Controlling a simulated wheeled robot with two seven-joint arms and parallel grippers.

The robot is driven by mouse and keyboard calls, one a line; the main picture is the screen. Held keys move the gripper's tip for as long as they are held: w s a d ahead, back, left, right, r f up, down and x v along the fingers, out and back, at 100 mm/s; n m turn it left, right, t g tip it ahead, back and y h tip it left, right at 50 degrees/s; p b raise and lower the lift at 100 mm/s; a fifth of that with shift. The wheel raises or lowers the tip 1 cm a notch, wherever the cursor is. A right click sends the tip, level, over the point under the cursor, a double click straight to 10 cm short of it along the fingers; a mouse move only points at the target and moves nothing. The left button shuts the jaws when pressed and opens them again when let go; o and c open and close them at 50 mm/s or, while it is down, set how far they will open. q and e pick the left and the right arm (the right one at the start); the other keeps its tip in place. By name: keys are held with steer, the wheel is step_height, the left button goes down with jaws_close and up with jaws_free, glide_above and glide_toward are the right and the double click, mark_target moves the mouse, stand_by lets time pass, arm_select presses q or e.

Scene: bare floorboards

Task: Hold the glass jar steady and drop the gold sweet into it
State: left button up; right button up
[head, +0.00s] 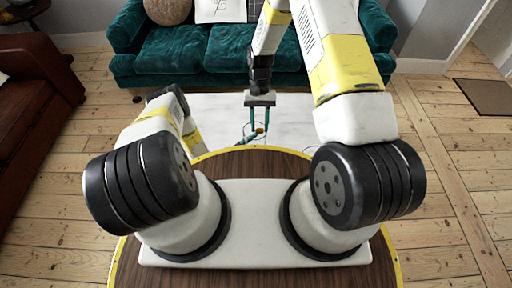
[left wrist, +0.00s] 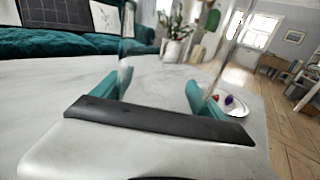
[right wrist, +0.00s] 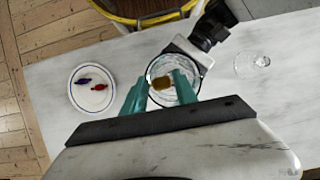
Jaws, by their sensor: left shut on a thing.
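The glass jar (right wrist: 154,71) stands on the white marble table; its round rim shows in the right wrist view. My left gripper (left wrist: 158,88) is shut on the jar, its teal fingers on either side of the clear glass. In the head view my left arm hides much of that hand. My right gripper (right wrist: 160,78) points down over the jar mouth; it also shows in the head view (head: 259,131). The gold sweet (right wrist: 162,83) appears between its fingertips, over the jar opening. I cannot tell whether the fingers touch it or are parted from it.
A white plate (right wrist: 91,104) with a red sweet (right wrist: 99,87) and a blue sweet (right wrist: 83,81) lies on the table (right wrist: 50,125) at one side. A clear glass lid (right wrist: 252,63) lies at the other side. A green sofa (head: 180,52) stands behind the table.

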steer(key=shift+o, duration=1.3)
steer(key=shift+w+r, duration=0.1)
steer(key=shift+r, duration=0.05)
steer(key=v, duration=1.1)
steer(key=shift+w+r, duration=0.2)
steer(key=shift+r, duration=0.15)
arm_select(q)
steer(key=o, duration=2)
steer(key=shift+s+a, duration=0.1)
